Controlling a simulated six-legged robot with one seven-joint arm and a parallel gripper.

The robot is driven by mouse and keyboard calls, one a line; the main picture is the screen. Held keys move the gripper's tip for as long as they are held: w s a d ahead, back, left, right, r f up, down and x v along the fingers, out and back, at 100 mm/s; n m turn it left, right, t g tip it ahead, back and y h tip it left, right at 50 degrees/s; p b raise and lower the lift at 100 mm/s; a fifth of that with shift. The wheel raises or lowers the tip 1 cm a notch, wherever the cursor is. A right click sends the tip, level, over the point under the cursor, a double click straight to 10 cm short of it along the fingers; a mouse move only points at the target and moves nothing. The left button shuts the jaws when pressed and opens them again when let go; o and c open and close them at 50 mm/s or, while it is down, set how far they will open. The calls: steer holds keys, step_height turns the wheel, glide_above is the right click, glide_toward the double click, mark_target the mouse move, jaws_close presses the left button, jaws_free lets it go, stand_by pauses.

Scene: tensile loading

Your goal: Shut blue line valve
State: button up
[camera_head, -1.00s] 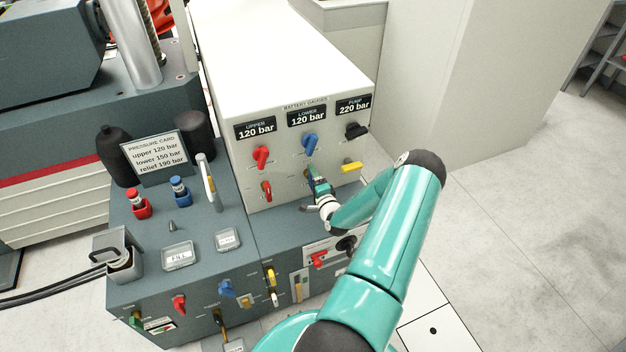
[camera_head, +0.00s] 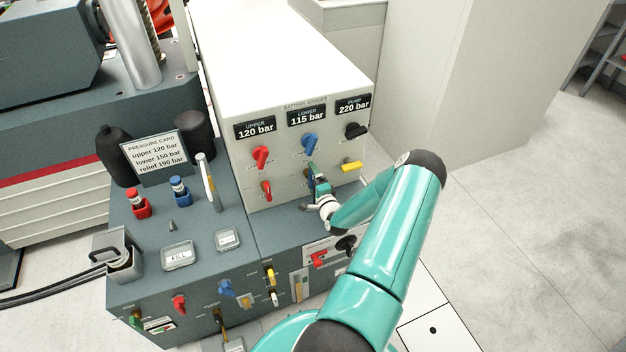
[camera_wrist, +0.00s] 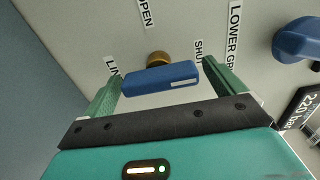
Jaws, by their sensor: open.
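The blue line valve is a blue bar handle (camera_wrist: 160,78) on a brass stem, on the pale panel in the wrist view. Labels reading "OPEN" and "SHUT" stand around it. My gripper (camera_wrist: 163,70) is open, with one green finger on each side of the handle. The handle lies across the gap, its ends close to the fingers; I cannot tell whether they touch. In the head view my gripper (camera_head: 318,188) is at the lower middle of the white gauge cabinet (camera_head: 285,65) and hides most of this valve.
A larger blue knob (camera_head: 310,143) sits above, under the "LOWER 115 bar" display (camera_head: 306,117). Red handles (camera_head: 266,190) are to the left, and a yellow handle (camera_head: 351,166) and black knob (camera_head: 357,131) to the right. A pressure card (camera_head: 155,150) reads lower 150 bar.

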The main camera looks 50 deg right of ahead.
steer(key=shift+s, duration=0.1)
steer(key=v, duration=1.3)
steer(key=shift+s+a, duration=0.15)
steer(key=shift+s, duration=0.1)
